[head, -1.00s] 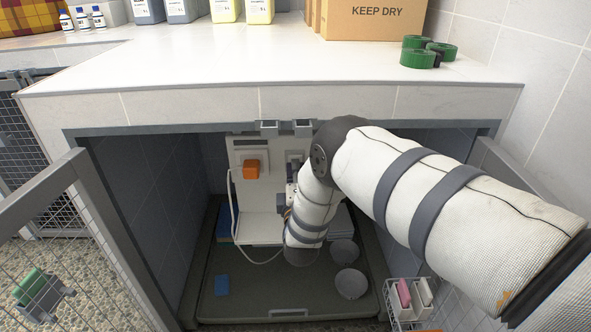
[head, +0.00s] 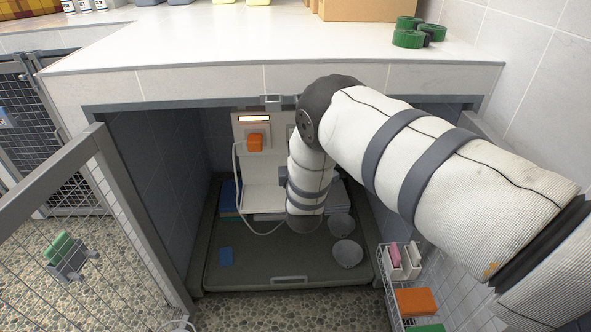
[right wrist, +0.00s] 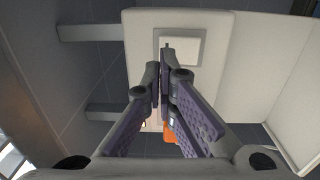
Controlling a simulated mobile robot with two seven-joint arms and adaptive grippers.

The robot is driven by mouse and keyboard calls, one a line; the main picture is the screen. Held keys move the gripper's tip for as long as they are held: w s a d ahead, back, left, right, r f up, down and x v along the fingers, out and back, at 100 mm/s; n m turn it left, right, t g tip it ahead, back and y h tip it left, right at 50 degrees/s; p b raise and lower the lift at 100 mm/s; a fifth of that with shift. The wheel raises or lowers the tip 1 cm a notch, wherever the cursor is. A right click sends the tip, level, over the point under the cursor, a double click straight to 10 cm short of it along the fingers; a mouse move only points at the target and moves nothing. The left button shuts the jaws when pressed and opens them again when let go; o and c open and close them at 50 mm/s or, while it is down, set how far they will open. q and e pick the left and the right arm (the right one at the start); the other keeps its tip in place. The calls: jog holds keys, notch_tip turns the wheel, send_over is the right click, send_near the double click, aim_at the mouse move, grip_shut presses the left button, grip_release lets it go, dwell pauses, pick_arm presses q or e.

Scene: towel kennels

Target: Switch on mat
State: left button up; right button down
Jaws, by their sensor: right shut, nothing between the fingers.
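A grey mat (head: 255,274) lies on the kennel floor. A white cord (head: 237,190) runs down towards it from an orange plug (head: 255,142) on a white panel (head: 264,197). Above the plug, an indicator bar (head: 254,118) glows white-orange. The switch plate (right wrist: 190,47) sits on the panel in the right wrist view; in the head view my arm mostly hides it. My right gripper (right wrist: 164,72) is shut and empty, its fingertips in front of the plate's lower left part. I cannot tell if they touch. My left gripper is not in view.
Two grey bowls (head: 341,224) stand on the mat's right side, with a blue piece (head: 226,256) at left. The counter (head: 250,50) overhangs the opening. An open mesh door (head: 60,195) stands at left; a wire basket (head: 398,280) hangs at right.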

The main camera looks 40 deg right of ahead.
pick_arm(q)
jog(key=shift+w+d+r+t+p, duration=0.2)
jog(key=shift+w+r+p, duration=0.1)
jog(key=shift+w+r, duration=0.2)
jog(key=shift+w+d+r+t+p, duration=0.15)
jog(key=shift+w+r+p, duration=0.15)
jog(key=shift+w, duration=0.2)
pick_arm(e)
jog(key=v, duration=0.8)
jog(key=shift+s+r, duration=0.35)
jog(key=shift+r, duration=0.2)
jog(key=shift+a, duration=0.1)
